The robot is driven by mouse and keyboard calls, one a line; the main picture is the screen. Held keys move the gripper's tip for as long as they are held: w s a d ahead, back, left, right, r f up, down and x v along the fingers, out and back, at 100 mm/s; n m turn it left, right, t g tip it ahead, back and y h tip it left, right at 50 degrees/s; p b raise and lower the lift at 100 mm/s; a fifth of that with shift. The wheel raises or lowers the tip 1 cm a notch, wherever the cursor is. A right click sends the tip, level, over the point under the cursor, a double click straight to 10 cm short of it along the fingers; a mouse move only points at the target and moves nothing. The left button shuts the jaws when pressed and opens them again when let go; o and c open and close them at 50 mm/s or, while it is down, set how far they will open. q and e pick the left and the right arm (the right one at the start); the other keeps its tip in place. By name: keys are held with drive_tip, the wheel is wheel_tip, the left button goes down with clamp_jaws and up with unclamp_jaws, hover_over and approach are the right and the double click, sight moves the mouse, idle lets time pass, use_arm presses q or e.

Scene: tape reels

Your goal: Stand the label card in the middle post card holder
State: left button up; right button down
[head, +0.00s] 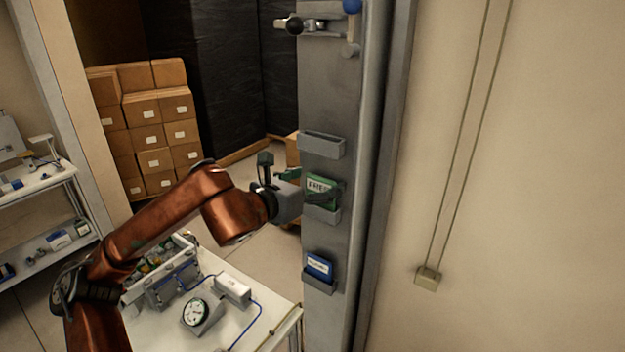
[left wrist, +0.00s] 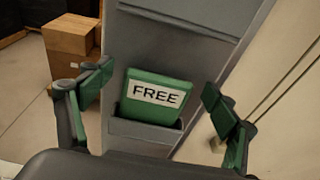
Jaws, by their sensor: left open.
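The label card (head: 319,186) is green with a white strip reading FREE. It stands in the middle card holder (head: 322,214) on the grey post (head: 330,108), its lower part hidden behind the holder's front. In the left wrist view the card (left wrist: 154,96) leans a little in the holder (left wrist: 142,132). My left gripper (head: 305,195) is at the card in the head view. In the left wrist view its two fingers (left wrist: 158,92) are spread wide, one on each side of the card and apart from it. My right gripper is not in view.
An empty holder (head: 321,145) is above, and a lower holder (head: 320,284) has a blue card (head: 319,264). A white table (head: 262,318) with a dial gauge (head: 196,312) stands below my arm. Cardboard boxes (head: 150,110) are stacked behind. The wall at right is mostly clear.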

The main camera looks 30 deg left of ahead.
use_arm(q)
drive_tip(key=shift+s, duration=0.1)
drive_tip(key=v, duration=1.1)
drive_tip(key=shift+s, duration=0.4)
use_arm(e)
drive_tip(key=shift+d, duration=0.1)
use_arm(q)
drive_tip(key=shift+s+a, duration=0.1)
drive_tip(key=shift+a, duration=0.05)
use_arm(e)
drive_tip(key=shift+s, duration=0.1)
